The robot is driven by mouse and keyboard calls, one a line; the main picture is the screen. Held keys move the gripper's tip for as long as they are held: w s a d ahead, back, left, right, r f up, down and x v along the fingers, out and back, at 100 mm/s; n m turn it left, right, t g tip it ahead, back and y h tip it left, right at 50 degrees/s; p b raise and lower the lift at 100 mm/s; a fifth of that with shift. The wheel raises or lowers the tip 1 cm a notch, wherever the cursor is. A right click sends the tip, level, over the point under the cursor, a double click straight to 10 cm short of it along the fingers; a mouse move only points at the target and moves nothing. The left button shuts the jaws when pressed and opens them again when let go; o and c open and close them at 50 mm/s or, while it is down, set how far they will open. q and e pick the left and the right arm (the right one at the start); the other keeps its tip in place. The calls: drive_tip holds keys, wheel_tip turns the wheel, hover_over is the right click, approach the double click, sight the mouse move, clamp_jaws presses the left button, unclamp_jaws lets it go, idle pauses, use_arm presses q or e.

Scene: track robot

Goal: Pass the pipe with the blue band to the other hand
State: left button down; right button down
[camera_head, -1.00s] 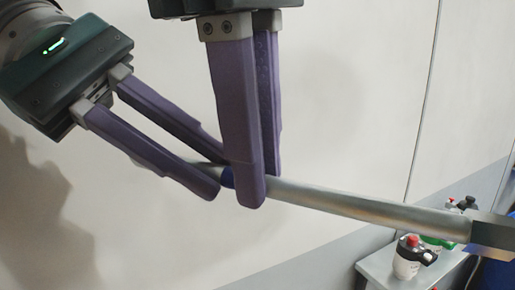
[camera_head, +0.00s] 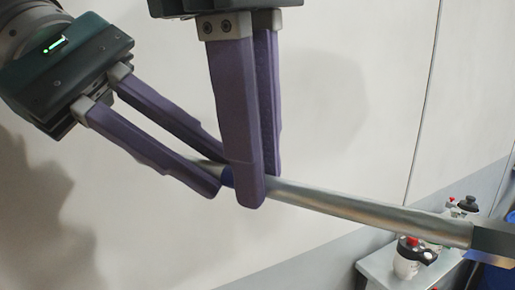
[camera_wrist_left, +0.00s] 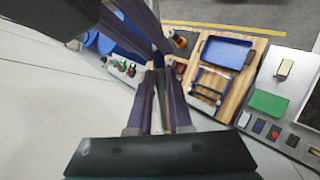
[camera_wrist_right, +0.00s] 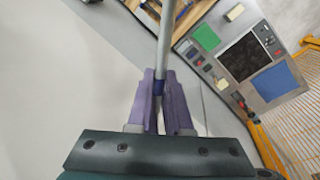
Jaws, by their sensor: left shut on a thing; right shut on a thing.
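The pipe is a long grey metal tube (camera_head: 360,209) with a blue band (camera_head: 227,177). In the head view it slants down to the right, and a squarer metal piece is at its right end. My left gripper (camera_head: 212,178) comes from the left and is shut on the pipe at its left end, beside the band. My right gripper (camera_head: 258,190) comes from above and is shut on the pipe just right of the band, partly hiding it. The band also shows between the fingers in the right wrist view (camera_wrist_right: 159,87). Both grippers hold the pipe in the air.
A grey side table (camera_head: 374,269) with several bottles (camera_head: 408,257) stands below at the lower right. A pale wall is behind the grippers.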

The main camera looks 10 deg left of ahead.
use_arm(q)
drive_tip(key=shift+w+r, duration=0.1)
drive_tip(key=shift+r, duration=0.05)
use_arm(e)
drive_tip(key=shift+s+f, duration=0.1)
drive_tip(key=shift+s, duration=0.05)
drive_tip(key=c, duration=1.2)
unclamp_jaws()
drive_tip(key=o, duration=0.4)
drive_tip(key=shift+o, duration=0.2)
